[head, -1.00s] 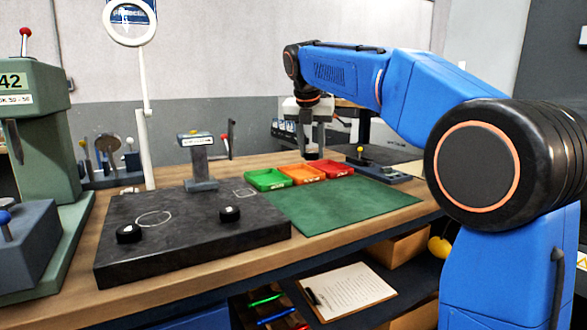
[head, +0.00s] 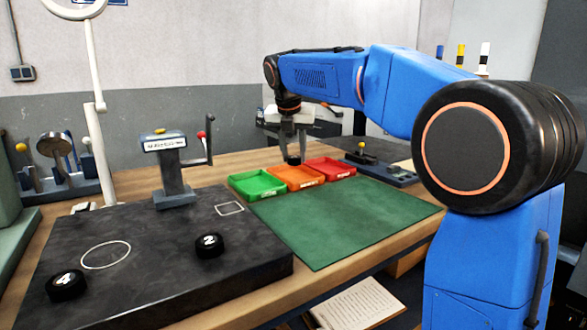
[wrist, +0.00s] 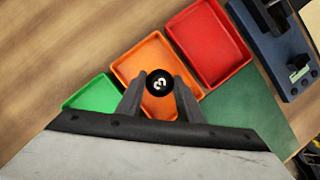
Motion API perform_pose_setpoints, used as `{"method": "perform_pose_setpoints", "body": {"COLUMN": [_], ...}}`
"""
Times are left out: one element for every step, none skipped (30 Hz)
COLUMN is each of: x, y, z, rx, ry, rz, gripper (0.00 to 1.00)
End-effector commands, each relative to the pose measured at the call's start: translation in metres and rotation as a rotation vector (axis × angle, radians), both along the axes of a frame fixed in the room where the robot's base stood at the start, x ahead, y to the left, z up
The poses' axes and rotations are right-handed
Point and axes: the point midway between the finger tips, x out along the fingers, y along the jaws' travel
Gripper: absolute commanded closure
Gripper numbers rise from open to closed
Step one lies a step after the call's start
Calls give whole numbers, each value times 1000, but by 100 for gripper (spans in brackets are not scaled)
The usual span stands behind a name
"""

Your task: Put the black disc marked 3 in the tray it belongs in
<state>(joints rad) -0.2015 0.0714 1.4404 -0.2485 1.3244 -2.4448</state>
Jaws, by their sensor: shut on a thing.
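My gripper (head: 293,150) is shut on the black disc marked 3 (wrist: 160,84); the white 3 faces the wrist camera. In the wrist view the disc is over the orange tray (wrist: 128,68), between the green tray (wrist: 92,98) and the red tray (wrist: 208,42). In the head view the green tray (head: 257,184), orange tray (head: 308,184) and red tray (head: 330,169) stand in a row, and the disc (head: 293,160) is at the fingertips above the orange tray's far side. Its exact height above the tray is hard to tell.
A black disc marked 4 (head: 66,285) and one marked 2 (head: 209,245) lie on a dark slab (head: 150,285). A small grey stand (head: 172,175) rises from the slab. A green mat (head: 345,220) before the trays is clear. A dark blue device (head: 380,170) is right of the trays.

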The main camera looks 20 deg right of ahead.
Motion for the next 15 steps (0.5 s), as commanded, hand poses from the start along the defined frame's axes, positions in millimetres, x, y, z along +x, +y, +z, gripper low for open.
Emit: {"method": "perform_pose_setpoints", "body": {"x": [0, 0, 0, 0, 0, 0, 0, 0, 0, 0, 0, 0, 0, 0, 0], "y": [0, 0, 0, 0, 0, 0, 0, 0, 0, 0, 0, 0, 0, 0, 0], "z": [-2, -3, -5, -7, -10, -15, -19, -23, -29, -33, -37, -41, -43, -44, -44], "rx": [0, 0, 0, 0, 0, -1, 0, 0, -1, -1, 0, 0, 0, 0, 0], "ry": [-1, -2, -1, -1, 0, 1, 0, 0, 1, 1, 0, 0, 0, 0, -1], "rz": [0, 0, 0, 0, 0, 1, 1, 1, 1, 1, 1, 1, 1, 0, 0], "gripper": [99, 99, 99, 99, 99, 99, 99, 99, 99, 99, 99, 99, 99, 99, 99]}}
